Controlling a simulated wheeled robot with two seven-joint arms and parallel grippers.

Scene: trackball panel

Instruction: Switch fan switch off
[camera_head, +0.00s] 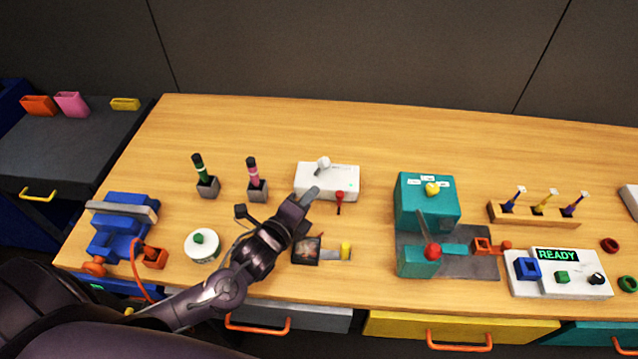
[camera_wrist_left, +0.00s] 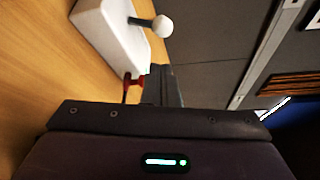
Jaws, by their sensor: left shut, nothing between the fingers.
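A white box (camera_head: 335,182) stands on the table and has a lever with a white ball (camera_head: 322,164) on top and a red lever (camera_head: 340,197) at its front. No fan label can be read. My left gripper (camera_head: 309,196) is shut and empty, at the front left of the box. The wrist view shows the white box (camera_wrist_left: 110,37), the white ball (camera_wrist_left: 162,26) and the red lever (camera_wrist_left: 129,84) beside my left fingertips (camera_wrist_left: 165,72); contact cannot be told. A dark square unit (camera_head: 306,250) with a yellow knob (camera_head: 346,250) sits nearer the front edge.
Screwdrivers in holders (camera_head: 207,187) and a white round dish (camera_head: 202,245) stand to the left. A blue vise (camera_head: 122,230) is at the far left. A teal machine (camera_head: 427,205) stands to the right. The table behind the box is clear.

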